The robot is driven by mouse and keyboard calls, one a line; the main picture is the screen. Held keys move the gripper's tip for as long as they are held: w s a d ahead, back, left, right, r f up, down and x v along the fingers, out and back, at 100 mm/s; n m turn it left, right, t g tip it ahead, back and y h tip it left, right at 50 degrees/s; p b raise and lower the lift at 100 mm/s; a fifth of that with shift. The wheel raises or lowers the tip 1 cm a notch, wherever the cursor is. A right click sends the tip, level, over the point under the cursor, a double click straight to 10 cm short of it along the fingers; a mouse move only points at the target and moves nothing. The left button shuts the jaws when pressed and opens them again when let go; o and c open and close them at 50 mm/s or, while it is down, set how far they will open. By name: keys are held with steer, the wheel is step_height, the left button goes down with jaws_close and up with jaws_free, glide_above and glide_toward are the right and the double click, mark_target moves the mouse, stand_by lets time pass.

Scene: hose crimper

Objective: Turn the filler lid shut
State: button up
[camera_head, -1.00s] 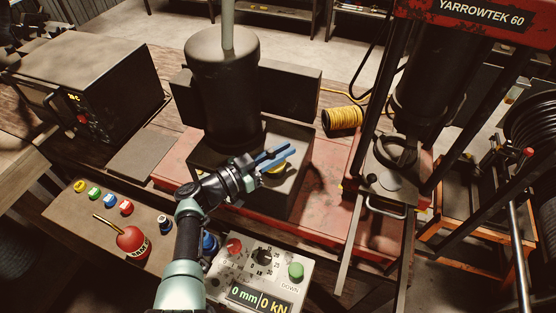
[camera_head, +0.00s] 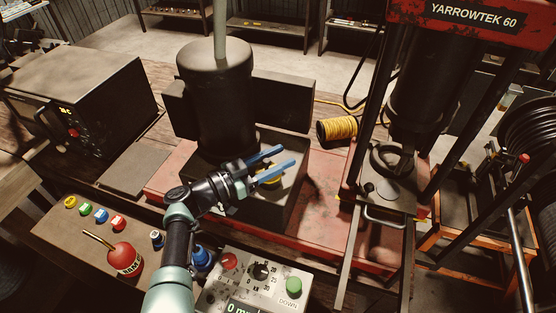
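A round yellow cap, which looks like the filler lid (camera_head: 268,180), sits on the dark tank (camera_head: 284,200) in front of the black cylinder. It is partly covered by my gripper's near finger. How far the lid is turned cannot be seen.
The black cylinder (camera_head: 216,98) rises close behind my gripper. A control box (camera_head: 243,271) with a green button stands in front. A red oil can (camera_head: 124,257) is at left.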

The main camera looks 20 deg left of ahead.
steer(key=shift+s+f, duration=0.15)
steer(key=shift+f, duration=0.1)
steer(key=shift+s+a, duration=0.15)
steer(key=v, duration=1.2)
steer(key=shift+s+b, duration=0.2)
steer(key=shift+b, duration=0.2)
steer(key=shift+r, duration=0.1)
steer(key=shift+c, duration=0.4)
